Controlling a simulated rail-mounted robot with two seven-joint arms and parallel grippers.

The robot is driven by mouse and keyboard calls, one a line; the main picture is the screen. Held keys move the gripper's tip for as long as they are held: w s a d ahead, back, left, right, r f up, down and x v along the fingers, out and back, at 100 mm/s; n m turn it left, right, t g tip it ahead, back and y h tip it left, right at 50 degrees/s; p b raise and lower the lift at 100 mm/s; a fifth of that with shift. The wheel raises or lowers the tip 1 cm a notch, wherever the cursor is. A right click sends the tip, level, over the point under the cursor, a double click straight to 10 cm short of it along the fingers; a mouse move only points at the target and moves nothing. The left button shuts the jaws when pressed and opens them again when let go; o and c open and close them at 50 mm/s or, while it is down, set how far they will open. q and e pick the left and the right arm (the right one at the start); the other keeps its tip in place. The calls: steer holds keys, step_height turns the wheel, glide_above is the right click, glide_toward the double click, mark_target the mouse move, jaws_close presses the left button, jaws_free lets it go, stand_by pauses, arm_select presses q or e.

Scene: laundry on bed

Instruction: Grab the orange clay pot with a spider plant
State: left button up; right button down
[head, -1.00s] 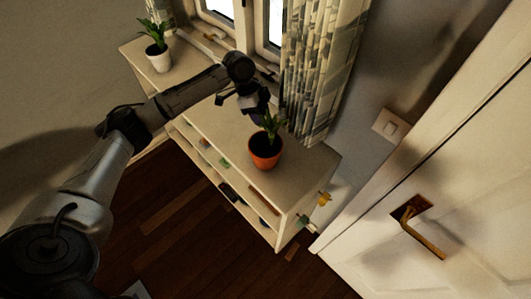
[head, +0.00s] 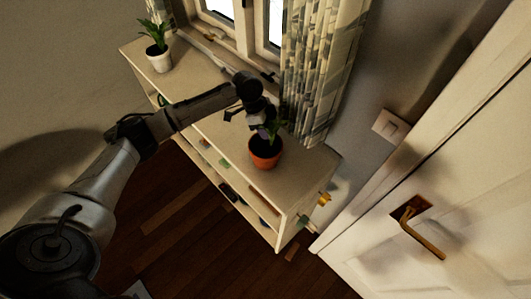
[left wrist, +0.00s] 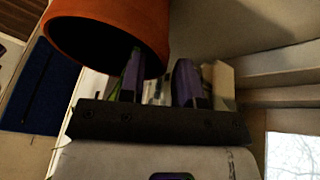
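The orange clay pot (head: 265,153) stands upright near the right end of the shelf unit's top. Its spider plant (head: 281,131) is partly hidden behind my left gripper. My left gripper (head: 264,129) is at the plant, just above and behind the pot's rim. In the left wrist view the pot (left wrist: 108,25) fills the upper left. The two purple-tinted fingers of the gripper (left wrist: 160,78) are apart there, one overlapping the pot's rim in the picture. Nothing is visibly clamped between them; contact with the pot cannot be told. My right gripper is not in view.
The pale shelf unit (head: 215,133) stands beneath the window, with a white potted plant (head: 159,60) at its far left end. A patterned curtain (head: 318,70) hangs close behind the orange pot. A white door (head: 460,170) with a brass handle (head: 418,226) is at right.

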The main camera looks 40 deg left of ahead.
arm_select(q)
jaws_close()
steer(key=shift+r, duration=0.1)
stand_by(1.1)
